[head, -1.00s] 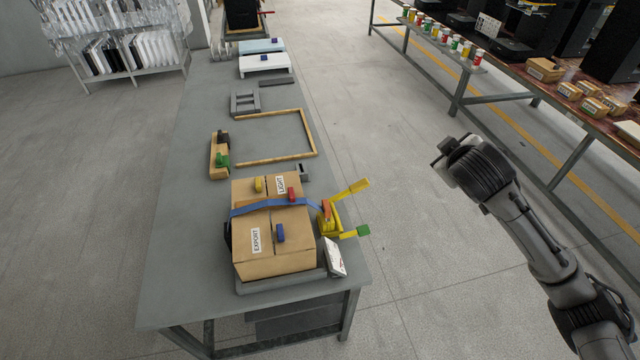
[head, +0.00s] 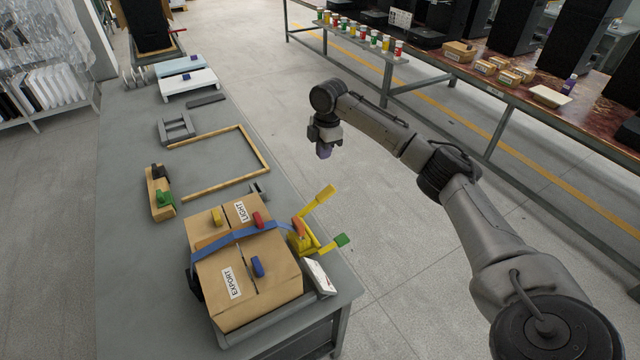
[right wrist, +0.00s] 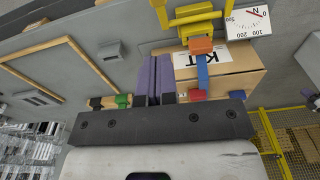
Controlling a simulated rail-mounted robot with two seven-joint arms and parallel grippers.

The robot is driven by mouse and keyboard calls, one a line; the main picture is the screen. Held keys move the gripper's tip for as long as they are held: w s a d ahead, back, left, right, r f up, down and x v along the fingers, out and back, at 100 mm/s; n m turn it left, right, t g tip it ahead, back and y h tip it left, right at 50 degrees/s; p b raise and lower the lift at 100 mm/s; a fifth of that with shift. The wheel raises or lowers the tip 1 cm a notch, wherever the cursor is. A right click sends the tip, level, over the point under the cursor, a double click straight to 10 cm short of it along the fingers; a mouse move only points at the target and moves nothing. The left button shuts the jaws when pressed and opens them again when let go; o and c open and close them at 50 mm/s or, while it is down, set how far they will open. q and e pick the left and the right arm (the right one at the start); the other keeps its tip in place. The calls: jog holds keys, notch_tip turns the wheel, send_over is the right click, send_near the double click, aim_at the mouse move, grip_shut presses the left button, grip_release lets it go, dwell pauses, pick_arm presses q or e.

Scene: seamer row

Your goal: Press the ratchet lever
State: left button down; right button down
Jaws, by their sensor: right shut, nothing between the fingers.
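A yellow ratchet (head: 301,243) with an orange part (head: 298,227) sits at the right side of a strapped carton (head: 222,288). A long yellow lever (head: 318,200) rises from it to the upper right; a shorter arm ends in a green grip (head: 342,240). A blue strap (head: 232,241) crosses the carton. My right gripper (head: 323,152) is shut and empty, pointing down, above and beyond the lever and apart from it. In the right wrist view its purple fingers (right wrist: 156,80) are together, with the yellow ratchet (right wrist: 190,18) at the top. My left gripper is not in view.
A white dial gauge (head: 320,277) leans beside the carton. On the grey table (head: 130,200) lie a wooden frame (head: 252,150), a wooden block with coloured pieces (head: 160,192) and grey fixtures (head: 175,130). The aisle floor right of the table is clear.

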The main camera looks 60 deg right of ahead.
aim_at(325, 192)
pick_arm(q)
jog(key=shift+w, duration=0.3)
pick_arm(e)
jog(key=shift+w+r, duration=0.1)
jog(key=shift+w, duration=0.1)
